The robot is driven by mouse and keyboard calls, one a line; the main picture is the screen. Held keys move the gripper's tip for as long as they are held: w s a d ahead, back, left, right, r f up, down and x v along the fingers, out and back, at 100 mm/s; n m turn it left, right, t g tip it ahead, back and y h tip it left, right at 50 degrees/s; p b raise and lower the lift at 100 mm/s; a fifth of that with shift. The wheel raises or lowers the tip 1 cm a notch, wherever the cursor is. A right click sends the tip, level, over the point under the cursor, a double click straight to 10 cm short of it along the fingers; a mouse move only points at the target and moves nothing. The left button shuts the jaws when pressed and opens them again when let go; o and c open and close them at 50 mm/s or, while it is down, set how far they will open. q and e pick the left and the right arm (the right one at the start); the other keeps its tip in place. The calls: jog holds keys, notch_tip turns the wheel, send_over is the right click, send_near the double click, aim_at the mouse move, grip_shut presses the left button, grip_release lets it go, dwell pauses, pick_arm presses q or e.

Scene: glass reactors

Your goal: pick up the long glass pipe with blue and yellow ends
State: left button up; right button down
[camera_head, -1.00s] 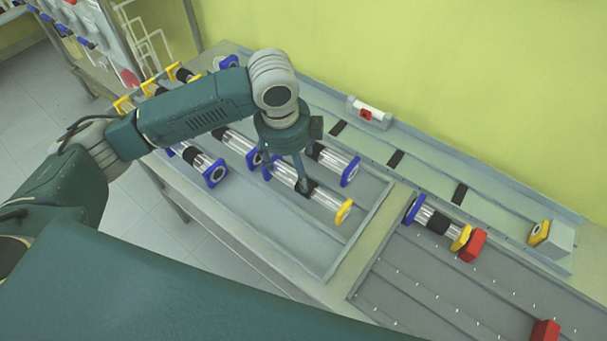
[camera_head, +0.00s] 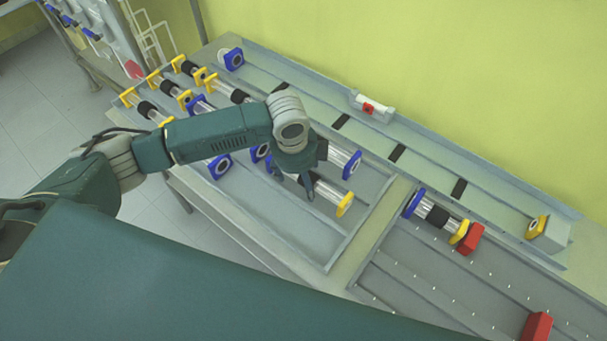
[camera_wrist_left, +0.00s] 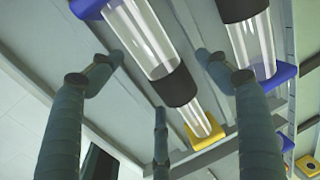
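The long glass pipe (camera_head: 328,194) with a blue end and a yellow end lies in the front tray, partly hidden under my left gripper (camera_head: 305,185). In the left wrist view, the pipe (camera_wrist_left: 145,35) runs from its blue end at the top, past a black band, to its yellow end. My left gripper (camera_wrist_left: 160,62) shows open there, with fingers on both sides of the pipe and a third finger below. I see no finger clearly pressing on the glass. My right gripper is not in view.
A blue-ended pipe (camera_head: 336,160) lies close beside, behind the gripper. Several other pipes lie at the tray's left. A shorter pipe (camera_head: 433,213) sits in the right tray beside a red block (camera_head: 468,238). The front tray's near floor (camera_head: 290,228) is clear.

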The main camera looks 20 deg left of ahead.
pick_arm(q)
jog(key=c, duration=1.3)
jog(key=shift+c, duration=0.8)
jog(key=shift+r, duration=0.15)
